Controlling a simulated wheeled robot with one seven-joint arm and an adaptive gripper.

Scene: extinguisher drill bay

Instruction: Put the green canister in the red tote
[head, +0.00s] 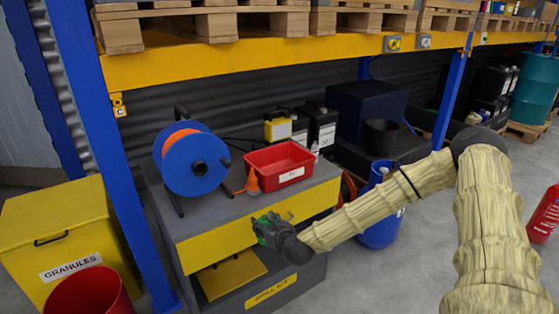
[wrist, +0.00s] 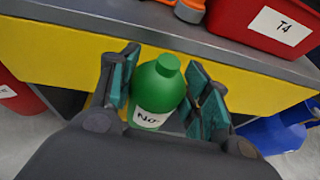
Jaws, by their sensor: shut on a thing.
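The red tote (head: 262,168) is a shallow open bin with a white label, standing on top of the grey and yellow cabinet. Its corner, labelled T4, shows at the upper right of the wrist view (wrist: 240,18). The green canister (wrist: 160,85) has a rounded cap and a white label, and is upright between my fingers. My gripper (wrist: 164,88) is shut on it, with teal pads on either side. In the head view my gripper (head: 268,228) is in front of the cabinet's yellow front, below and left of the tote. The canister is hard to make out there.
A blue drum (head: 378,228) is to the right. A blue rack post (head: 112,165) and yellow beam (head: 250,55) frame the cabinet.

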